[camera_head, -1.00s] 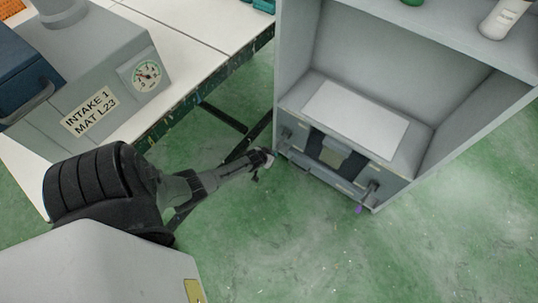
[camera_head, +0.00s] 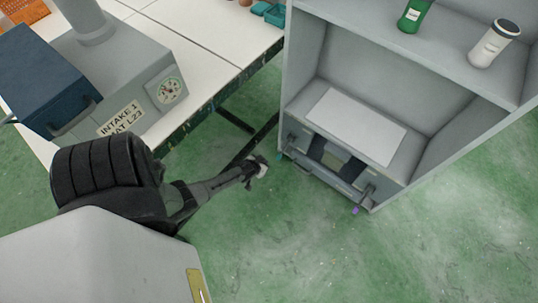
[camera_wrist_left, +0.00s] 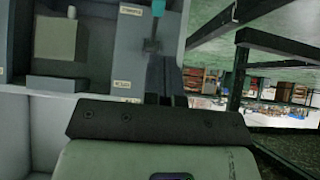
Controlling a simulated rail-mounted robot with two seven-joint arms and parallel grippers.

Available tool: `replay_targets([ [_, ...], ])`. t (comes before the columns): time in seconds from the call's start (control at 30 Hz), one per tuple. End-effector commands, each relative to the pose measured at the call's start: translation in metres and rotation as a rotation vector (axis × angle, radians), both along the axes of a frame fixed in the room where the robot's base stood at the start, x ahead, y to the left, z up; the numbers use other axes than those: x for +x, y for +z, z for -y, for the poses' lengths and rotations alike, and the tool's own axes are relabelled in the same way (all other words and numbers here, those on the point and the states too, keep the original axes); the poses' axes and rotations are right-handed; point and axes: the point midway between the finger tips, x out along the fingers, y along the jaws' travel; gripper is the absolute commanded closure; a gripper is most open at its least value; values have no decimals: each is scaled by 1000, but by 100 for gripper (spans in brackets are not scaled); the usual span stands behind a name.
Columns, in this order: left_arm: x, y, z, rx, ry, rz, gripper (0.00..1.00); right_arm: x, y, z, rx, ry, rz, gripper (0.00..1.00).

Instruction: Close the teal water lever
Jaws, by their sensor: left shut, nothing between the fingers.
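The teal water lever (camera_head: 281,154) is a small teal tip at the lower left of the grey cabinet's front panel. In the left wrist view the teal lever (camera_wrist_left: 157,10) shows larger at the top, on a grey stem. Its teal end is beside the upper of two small labels, too blurred to read surely. My left gripper (camera_head: 262,166) is shut and empty, just left of and below the lever, with a small gap. In the left wrist view its dark fingertips (camera_wrist_left: 166,72) are close together, below the lever's stem. My right gripper is not in view.
A purple-tipped lever (camera_head: 356,209) is at the panel's right. A shelf above holds a green bottle (camera_head: 414,15) and a white jar (camera_head: 494,44). A white table (camera_head: 215,52) with a grey gauge box (camera_head: 150,68) stands left. The green floor in front is clear.

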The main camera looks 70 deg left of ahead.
Motion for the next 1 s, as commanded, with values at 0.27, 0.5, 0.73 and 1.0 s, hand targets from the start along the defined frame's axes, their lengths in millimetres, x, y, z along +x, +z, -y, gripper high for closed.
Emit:
replay_targets([
  [0.27,-21,13,12,-1,1,2,100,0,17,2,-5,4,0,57],
  [0.5,-24,14,14,-1,0,2,100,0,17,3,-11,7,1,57],
  [0.73,-24,14,14,-1,0,2,100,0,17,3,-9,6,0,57],
  [1.0,-24,14,14,-1,0,2,100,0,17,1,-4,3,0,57],
])
